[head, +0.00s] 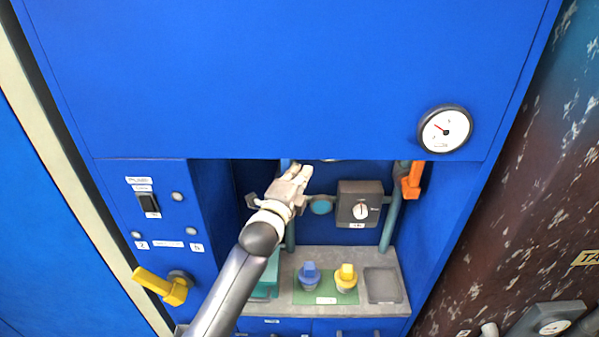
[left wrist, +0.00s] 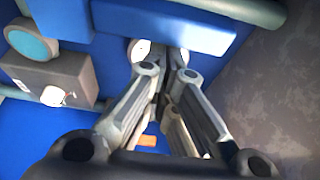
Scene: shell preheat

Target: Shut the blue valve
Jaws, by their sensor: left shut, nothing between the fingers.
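The blue valve's lever (head: 285,164) shows only as a small blue piece behind my left gripper (head: 303,171), at the top left of the recess in the cabinet. In the left wrist view the blue lever (left wrist: 165,24) runs across the top of the picture, roughly in line with a pipe. My left gripper (left wrist: 165,72) is shut and empty, its fingertips close to the lever's edge. I cannot tell whether they touch it. My right gripper is not in view.
An orange lever (head: 412,179) sits on the right pipe. A grey dial box (head: 360,204) is between the pipes. Below, a shelf holds a blue knob (head: 310,277) and a yellow knob (head: 346,277). A yellow handle (head: 160,284) sticks out at lower left.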

